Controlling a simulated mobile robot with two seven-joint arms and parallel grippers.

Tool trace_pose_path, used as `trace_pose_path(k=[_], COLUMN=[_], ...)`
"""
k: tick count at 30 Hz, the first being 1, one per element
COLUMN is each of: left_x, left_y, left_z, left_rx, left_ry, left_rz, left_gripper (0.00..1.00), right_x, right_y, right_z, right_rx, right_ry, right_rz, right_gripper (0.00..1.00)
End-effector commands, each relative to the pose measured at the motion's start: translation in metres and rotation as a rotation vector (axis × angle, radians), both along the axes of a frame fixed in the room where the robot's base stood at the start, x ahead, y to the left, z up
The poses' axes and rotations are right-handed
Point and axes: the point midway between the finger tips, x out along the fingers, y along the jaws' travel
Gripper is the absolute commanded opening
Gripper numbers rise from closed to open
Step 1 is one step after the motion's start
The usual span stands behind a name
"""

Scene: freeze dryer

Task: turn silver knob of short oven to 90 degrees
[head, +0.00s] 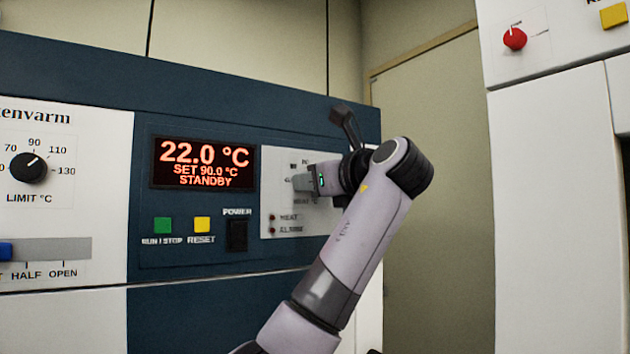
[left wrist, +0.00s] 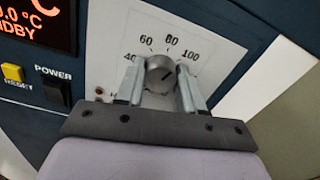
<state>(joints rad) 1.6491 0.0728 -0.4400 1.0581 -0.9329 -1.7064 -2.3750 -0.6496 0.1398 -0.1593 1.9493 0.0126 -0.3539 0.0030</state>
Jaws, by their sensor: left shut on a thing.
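The silver knob (left wrist: 160,72) is a round metal dial on a light panel with printed numbers 40, 60, 80 and 100 around it. A dark pointer line on its face points up and to the right. My left gripper (left wrist: 160,90) has its two fingers on either side of the knob and is shut on it. In the head view my left gripper (head: 308,180) reaches the panel (head: 275,165) and hides the knob. The oven's display (head: 203,163) reads 22.0 °C, SET 90.0 °C, STANDBY. My right gripper is not in view.
Left of the knob panel are a green button (head: 163,224), a yellow button (head: 202,224) and a black power switch (head: 237,235). A black limit dial (head: 29,168) is at far left. A white cabinet (head: 550,180) with a red knob (head: 515,38) stands at right.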

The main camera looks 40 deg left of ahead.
Motion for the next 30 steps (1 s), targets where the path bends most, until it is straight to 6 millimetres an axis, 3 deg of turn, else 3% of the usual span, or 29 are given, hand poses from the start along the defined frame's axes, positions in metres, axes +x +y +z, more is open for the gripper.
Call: trace_pose_path(k=[2, 3, 5, 6, 16, 30], left_x=[0.000, 0.000, 0.000, 0.000, -0.001, -0.026], left_y=[0.000, 0.000, 0.000, 0.000, -0.005, -0.063], left_z=[-0.002, -0.002, -0.002, -0.002, -0.001, -0.002], left_rx=[-0.003, -0.003, -0.003, -0.003, -0.001, -0.001], left_ry=[0.003, 0.003, 0.003, 0.002, -0.001, 0.002], left_rz=[0.000, 0.000, 0.000, 0.000, -0.001, 0.000], left_gripper=[0.07, 0.41, 0.60, 0.63, 0.63, 0.63], right_x=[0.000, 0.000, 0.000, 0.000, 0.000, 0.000], right_y=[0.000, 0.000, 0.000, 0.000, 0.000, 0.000], right_z=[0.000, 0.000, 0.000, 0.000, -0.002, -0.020], right_rx=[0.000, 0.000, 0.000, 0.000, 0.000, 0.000], right_ry=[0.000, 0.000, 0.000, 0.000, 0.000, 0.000], right_rz=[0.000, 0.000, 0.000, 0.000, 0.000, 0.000], right_gripper=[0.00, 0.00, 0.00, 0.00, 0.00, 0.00])
